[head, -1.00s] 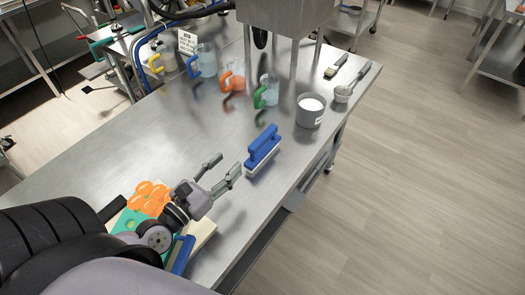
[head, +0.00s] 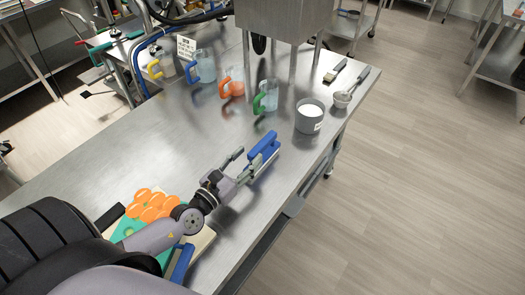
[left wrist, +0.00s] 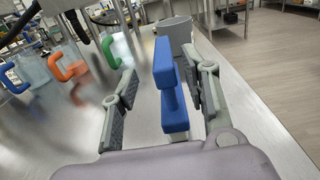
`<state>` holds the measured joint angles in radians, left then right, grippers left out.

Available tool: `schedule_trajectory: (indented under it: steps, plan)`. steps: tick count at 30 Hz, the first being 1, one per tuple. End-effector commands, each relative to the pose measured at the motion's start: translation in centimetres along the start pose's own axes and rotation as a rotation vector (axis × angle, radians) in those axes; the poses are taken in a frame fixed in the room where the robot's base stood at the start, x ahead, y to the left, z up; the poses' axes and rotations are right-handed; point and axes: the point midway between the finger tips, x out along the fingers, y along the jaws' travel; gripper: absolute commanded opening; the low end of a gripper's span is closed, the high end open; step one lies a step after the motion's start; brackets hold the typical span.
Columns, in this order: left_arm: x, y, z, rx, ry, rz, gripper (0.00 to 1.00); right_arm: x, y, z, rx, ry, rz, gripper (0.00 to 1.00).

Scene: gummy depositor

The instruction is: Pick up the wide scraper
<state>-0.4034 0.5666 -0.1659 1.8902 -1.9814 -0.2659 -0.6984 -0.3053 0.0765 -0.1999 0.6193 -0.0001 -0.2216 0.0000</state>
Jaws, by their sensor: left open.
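The wide scraper (head: 263,148) has a blue handle and a pale lower edge and sits on the steel table (head: 150,130) near its right edge. My left gripper (head: 240,167) is open and close to the scraper, its fingers reaching toward it from the lower left. In the left wrist view the blue scraper (left wrist: 167,85) stands between the two open fingers of my left gripper (left wrist: 162,95), with a gap visible on the left side. Whether the right finger touches it is unclear. The scraper's lower part is partly hidden by the gripper. My right gripper is not in view.
A grey container with white contents (head: 309,117) stands beyond the scraper. Pitchers with green (head: 259,103), orange (head: 225,86) and blue (head: 193,70) handles stand farther back. A ladle-like cup (head: 342,99) and a brush (head: 335,71) lie far right. Orange pieces (head: 150,205) lie near my arm.

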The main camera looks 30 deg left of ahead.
Motion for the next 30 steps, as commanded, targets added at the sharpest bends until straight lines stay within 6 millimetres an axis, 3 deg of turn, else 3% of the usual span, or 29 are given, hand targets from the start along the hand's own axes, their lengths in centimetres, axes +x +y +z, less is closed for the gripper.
schedule_trajectory:
  steps: [3,13,21,30]
  plan:
    - [1.9,0.0,0.3,-0.002,-0.003,0.001,0.42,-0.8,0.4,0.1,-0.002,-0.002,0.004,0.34]
    - [4.2,-0.1,0.4,-0.002,-0.001,0.000,0.42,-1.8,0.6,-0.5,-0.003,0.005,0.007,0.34]
    - [7.8,-0.5,0.6,-0.002,-0.001,0.001,0.42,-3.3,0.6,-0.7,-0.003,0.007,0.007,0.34]
    - [8.6,-0.5,0.4,-0.001,0.001,0.000,0.42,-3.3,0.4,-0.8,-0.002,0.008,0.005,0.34]
